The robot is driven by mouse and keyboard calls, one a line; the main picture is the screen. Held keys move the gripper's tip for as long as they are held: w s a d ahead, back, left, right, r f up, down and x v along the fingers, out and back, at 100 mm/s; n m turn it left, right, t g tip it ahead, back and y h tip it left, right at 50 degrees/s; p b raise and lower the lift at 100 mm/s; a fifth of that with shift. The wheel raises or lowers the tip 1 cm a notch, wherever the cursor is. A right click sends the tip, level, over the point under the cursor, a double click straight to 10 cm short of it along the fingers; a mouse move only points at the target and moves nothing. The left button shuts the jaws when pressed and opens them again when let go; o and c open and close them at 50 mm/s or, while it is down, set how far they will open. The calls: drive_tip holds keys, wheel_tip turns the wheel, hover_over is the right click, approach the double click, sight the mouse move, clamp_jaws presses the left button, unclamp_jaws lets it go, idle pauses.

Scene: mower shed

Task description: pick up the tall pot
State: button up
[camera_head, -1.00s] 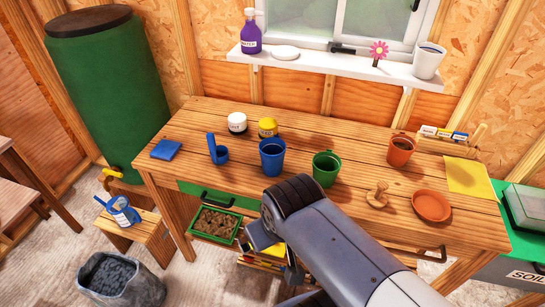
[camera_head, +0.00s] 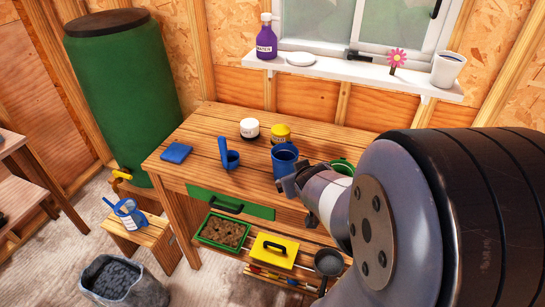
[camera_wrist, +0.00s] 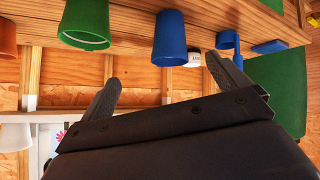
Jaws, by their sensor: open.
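A blue pot (camera_head: 285,160) stands upright on the wooden bench and looks the tallest of the pots there. A green pot (camera_head: 343,167) stands to its right, mostly hidden behind my arm. In the wrist view, which is upside down, the blue pot (camera_wrist: 170,38) and the green pot (camera_wrist: 85,25) hang from the top. My gripper (camera_wrist: 160,72) is open and empty, its fingers apart. The blue pot shows beyond the gap between them, not touched. In the head view my gripper (camera_head: 298,190) is at the bench's front side, close to the blue pot.
A blue scoop (camera_head: 229,158), a white jar (camera_head: 249,129) and a yellow-lidded jar (camera_head: 280,134) stand left of and behind the blue pot. An orange pot (camera_wrist: 8,38) shows at the wrist view's edge. My arm hides the bench's right side.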

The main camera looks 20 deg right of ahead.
sight(290, 169)
drive_tip(key=w+d+f+t+y+b, duration=0.1)
drive_tip(key=f, duration=0.1)
drive_tip(key=w+d+f+t+y, duration=0.1)
drive_tip(key=w+d+f, duration=0.1)
drive_tip(key=f, duration=0.1)
drive_tip(key=w+d+f+n+t+y+b, duration=0.1)
drive_tip(key=w+f+t, duration=0.1)
drive_tip(key=f, duration=0.1)
drive_tip(key=shift+d+f+y+b, duration=0.25)
drive_tip(key=shift+y+b, duration=0.05)
drive_tip(key=shift+y, duration=0.1)
drive_tip(key=shift+a+r+p+x, duration=0.1)
drive_tip(key=shift+p+x, duration=0.2)
drive_tip(key=shift+x, duration=2.45)
drive_tip(key=shift+a+r+p+x, duration=0.15)
drive_tip(key=shift+p+x, duration=0.15)
drive_tip(key=shift+x, duration=2.45)
drive_tip(key=shift+c, duration=0.6)
drive_tip(key=c, duration=1)
drive_tip(key=shift+o, duration=0.2)
drive_tip(key=shift+r, duration=0.1)
